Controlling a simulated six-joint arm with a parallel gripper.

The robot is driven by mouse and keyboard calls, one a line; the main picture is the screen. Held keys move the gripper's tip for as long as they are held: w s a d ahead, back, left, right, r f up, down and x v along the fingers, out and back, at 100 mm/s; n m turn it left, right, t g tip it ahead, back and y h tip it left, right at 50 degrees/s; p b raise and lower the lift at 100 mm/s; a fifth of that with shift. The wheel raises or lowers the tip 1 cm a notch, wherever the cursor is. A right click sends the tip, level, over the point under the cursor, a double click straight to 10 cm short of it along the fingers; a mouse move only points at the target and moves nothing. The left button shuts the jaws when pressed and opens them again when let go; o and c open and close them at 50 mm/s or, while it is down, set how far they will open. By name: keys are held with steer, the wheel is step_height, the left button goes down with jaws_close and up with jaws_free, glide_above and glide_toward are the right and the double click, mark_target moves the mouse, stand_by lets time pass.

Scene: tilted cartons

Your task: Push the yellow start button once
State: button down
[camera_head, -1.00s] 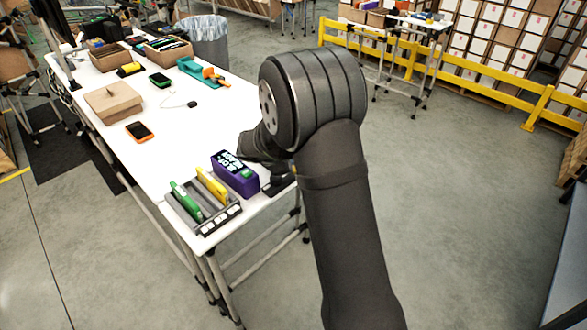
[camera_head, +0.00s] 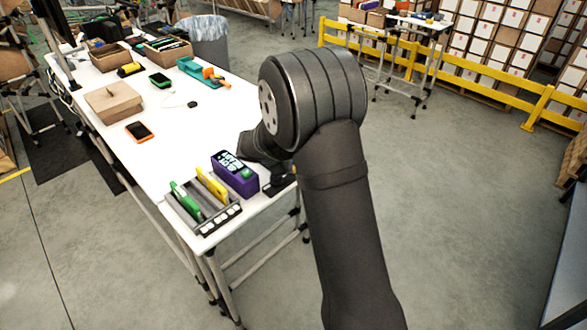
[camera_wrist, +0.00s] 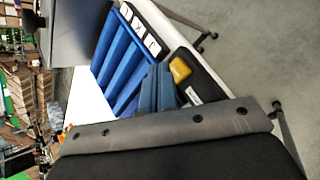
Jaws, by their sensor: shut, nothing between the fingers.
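In the wrist view a yellow button (camera_wrist: 180,70) sits on a black base (camera_wrist: 199,84) near the table edge. My gripper (camera_wrist: 158,70) is shut and empty. Its fingertips are just left of the button in that picture; I cannot tell whether they touch it. In the head view my arm covers the fingers, and I cannot make out the button there. A black item (camera_head: 279,184) shows beside my arm at the table corner.
A grey tray (camera_head: 207,226) with green and yellow plates stands at the near table end. An orange phone-like device (camera_head: 140,131) and a cardboard box (camera_head: 113,103) lie farther back. Bare floor lies right of the table.

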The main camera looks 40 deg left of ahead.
stand_by(0.3)
steer(key=shift+f, duration=0.45)
steer(key=shift+f, duration=0.45)
stand_by(0.6)
steer(key=shift+r, duration=0.9)
steer(key=shift+r, duration=0.1)
steer(key=shift+r, duration=2.4)
